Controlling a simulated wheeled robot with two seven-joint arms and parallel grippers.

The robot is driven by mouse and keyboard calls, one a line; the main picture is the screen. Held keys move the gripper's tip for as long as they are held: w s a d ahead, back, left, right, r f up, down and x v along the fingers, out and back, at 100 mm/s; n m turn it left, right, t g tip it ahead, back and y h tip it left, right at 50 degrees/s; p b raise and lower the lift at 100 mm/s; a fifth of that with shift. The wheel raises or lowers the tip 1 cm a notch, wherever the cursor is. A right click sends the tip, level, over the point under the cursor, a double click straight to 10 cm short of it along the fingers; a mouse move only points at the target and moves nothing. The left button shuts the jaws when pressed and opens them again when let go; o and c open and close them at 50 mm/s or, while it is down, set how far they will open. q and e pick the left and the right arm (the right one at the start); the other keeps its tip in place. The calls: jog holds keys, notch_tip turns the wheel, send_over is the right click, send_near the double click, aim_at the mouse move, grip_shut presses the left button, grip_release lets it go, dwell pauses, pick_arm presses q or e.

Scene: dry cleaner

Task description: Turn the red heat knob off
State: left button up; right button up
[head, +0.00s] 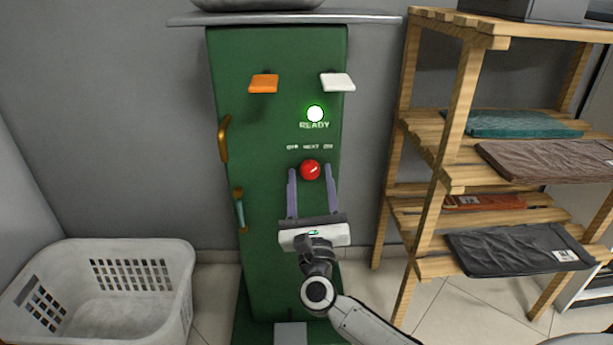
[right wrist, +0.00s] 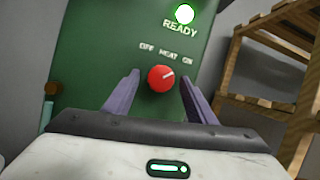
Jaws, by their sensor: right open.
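The red heat knob (head: 311,169) sits on the front of a green cabinet (head: 270,220), below the lettering for off, heat and on. In the right wrist view the knob (right wrist: 161,78) has a pale pointer mark aimed up and to the right, toward the on side. My right gripper (head: 312,172) is open, its two purple fingers pointing at the panel, one on each side of the knob in the picture. In the wrist view the fingers (right wrist: 160,88) stand apart with the knob between and beyond them; I see no contact. My left gripper is not in view.
A green ready light (head: 315,113) glows above the knob. An orange lever (head: 264,84) and a white lever (head: 337,82) jut out higher up. A wooden shelf (head: 455,181) with folded cloths stands right. A white basket (head: 175,285) stands left on the floor.

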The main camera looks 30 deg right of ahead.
jog(key=c, duration=1)
jog(key=shift+c, duration=0.2)
